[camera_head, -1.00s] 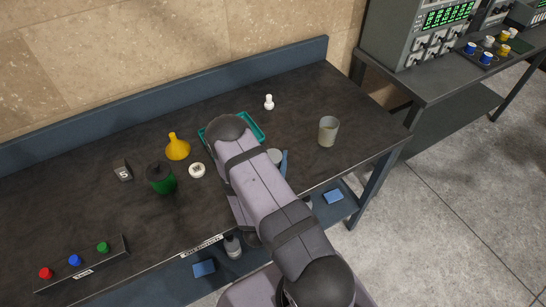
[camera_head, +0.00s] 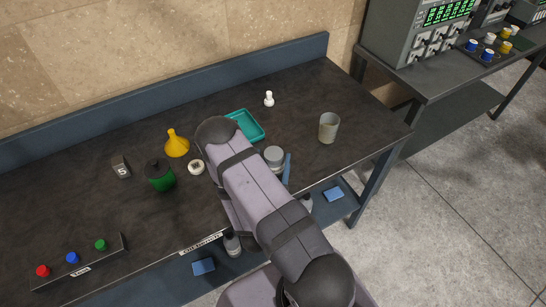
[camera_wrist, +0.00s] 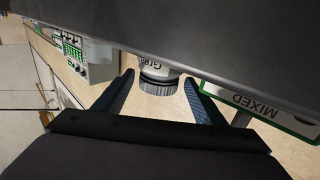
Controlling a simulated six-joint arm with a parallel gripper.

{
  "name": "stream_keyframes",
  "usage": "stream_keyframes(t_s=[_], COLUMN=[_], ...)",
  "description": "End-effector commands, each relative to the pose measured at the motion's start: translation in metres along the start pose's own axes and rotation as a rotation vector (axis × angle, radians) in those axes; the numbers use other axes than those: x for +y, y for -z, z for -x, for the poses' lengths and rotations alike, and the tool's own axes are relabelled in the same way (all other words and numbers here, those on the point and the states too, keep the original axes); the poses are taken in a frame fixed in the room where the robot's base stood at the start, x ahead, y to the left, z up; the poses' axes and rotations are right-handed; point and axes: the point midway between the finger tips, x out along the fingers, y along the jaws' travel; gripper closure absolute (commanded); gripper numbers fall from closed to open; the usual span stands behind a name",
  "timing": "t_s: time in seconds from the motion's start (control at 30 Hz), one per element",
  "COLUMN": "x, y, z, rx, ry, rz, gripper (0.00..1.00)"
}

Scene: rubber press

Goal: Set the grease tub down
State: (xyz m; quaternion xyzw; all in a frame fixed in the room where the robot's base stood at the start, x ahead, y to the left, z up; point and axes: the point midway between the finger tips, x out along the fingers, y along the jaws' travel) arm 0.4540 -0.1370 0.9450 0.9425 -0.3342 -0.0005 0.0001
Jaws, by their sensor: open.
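The grease tub (camera_head: 274,154) stands on the dark worktop (camera_head: 345,105), to the right of my forearm and below the teal tray. In the wrist view, which is upside down, the white tub (camera_wrist: 143,57) with a ribbed grey lid (camera_wrist: 158,82) is upright, its base at the worktop. My gripper (camera_wrist: 155,85) is open, one finger on each side of the tub, with visible gaps. In the head view, one blue finger (camera_head: 287,168) shows just right of the tub; my arm hides the other.
A teal tray (camera_head: 259,133) lies close behind the tub; a MIXED sign (camera_wrist: 262,108) shows in the wrist view. A grey cup (camera_head: 329,128), white piece (camera_head: 269,99), yellow funnel (camera_head: 176,144), white disc (camera_head: 196,167) and green can (camera_head: 160,176) stand around.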

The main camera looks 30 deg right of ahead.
Motion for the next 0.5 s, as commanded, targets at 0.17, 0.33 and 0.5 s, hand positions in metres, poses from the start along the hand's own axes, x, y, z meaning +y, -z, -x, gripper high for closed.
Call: stream_keyframes(t_s=[0.17, 0.33, 0.5], x=[-0.003, -0.004, -0.003], y=[-0.006, -0.004, -0.003], z=[0.023, 0.04, 0.05], rx=[0.0, -0.001, -0.001], ry=[0.006, 0.006, 0.002], rz=[0.001, -0.001, -0.001], gripper=[0.36, 0.36, 0.36])
